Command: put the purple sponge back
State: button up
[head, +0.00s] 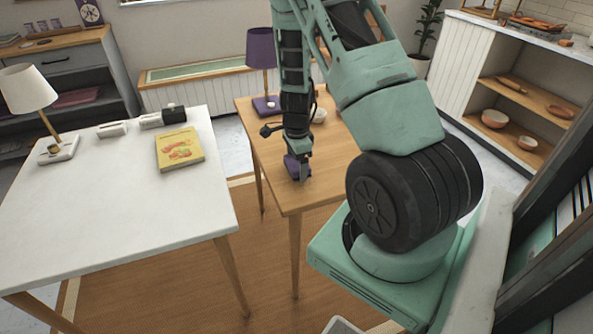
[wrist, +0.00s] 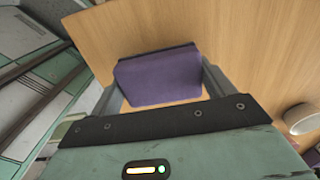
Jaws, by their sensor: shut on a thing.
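The purple sponge (wrist: 160,78) is a small block with a darker edge along its far side. In the wrist view it sits between the two fingers of my gripper (wrist: 163,88), which is shut on it. In the head view my gripper (head: 298,170) points down over the wooden table, with the sponge (head: 291,167) low at its fingertips. The fingers partly hide the sponge there. I cannot tell whether the sponge touches the tabletop.
The wooden table (head: 268,155) also bears a purple lamp (head: 262,48) and a small white bowl (head: 319,115). A white table (head: 100,215) at left holds a yellow book (head: 180,150) and a white lamp (head: 27,90). Shelves with bowls (head: 495,118) stand at right.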

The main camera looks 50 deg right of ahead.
jog(key=shift+f, duration=1.4)
jog(key=shift+f, duration=0.1)
jog(key=o, duration=0.9)
